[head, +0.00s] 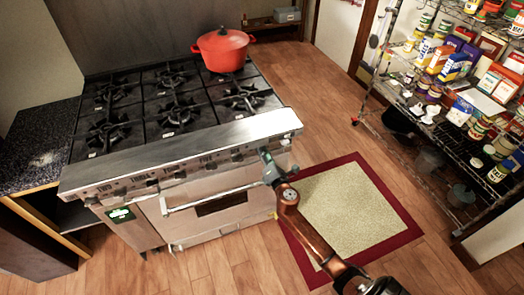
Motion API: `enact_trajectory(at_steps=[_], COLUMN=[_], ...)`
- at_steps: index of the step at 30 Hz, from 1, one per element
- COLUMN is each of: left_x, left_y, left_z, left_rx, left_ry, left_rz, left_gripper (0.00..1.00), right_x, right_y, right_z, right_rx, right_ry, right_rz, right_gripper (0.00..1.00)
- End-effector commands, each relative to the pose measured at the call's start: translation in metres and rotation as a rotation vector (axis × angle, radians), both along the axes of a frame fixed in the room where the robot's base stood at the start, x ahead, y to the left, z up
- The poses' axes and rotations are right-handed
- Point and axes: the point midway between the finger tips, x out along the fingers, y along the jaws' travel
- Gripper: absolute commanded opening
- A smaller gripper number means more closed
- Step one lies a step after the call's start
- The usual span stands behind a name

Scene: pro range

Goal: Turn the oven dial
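The range (200,135) stands left of centre with a steel front edge and a row of dark dials, such as this dial (211,166), along its front panel. Labels are printed above the dials; I can partly read "TWO", "THREE" and "FIVE". I cannot tell which one is the oven dial. My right arm comes in from the lower right. My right gripper (266,155) is at the right end of the dial panel, close to its front. I cannot tell whether it touches a dial, and its fingers are too small to read. My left gripper is not in view.
The oven door handle (212,200) runs across the front below the dials. A red pot (222,50) sits on the back right burner. A red-bordered mat (350,205) lies on the floor right of the range. A loaded wire shelf (450,140) stands at the right.

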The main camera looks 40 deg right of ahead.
Motion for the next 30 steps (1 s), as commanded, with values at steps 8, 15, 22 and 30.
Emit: enact_trajectory(at_steps=[8, 15, 22, 30], left_x=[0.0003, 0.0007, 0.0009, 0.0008], left_y=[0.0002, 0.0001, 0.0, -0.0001], left_z=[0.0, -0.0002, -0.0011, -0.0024], left_rx=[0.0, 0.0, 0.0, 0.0], left_ry=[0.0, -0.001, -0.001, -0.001], left_rz=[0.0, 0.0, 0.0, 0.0], left_gripper=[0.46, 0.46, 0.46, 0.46], right_x=[-0.0002, -0.0003, -0.0003, -0.0002], right_y=[0.0, 0.0, 0.0005, 0.0007], right_z=[-0.0003, -0.0006, -0.0014, -0.0011], right_rx=[0.0, 0.009, 0.084, 0.285], right_ry=[0.0, -0.001, -0.019, -0.068], right_rz=[0.0, -0.001, -0.001, -0.001], right_gripper=[0.12, 0.07, 0.07, 0.07])
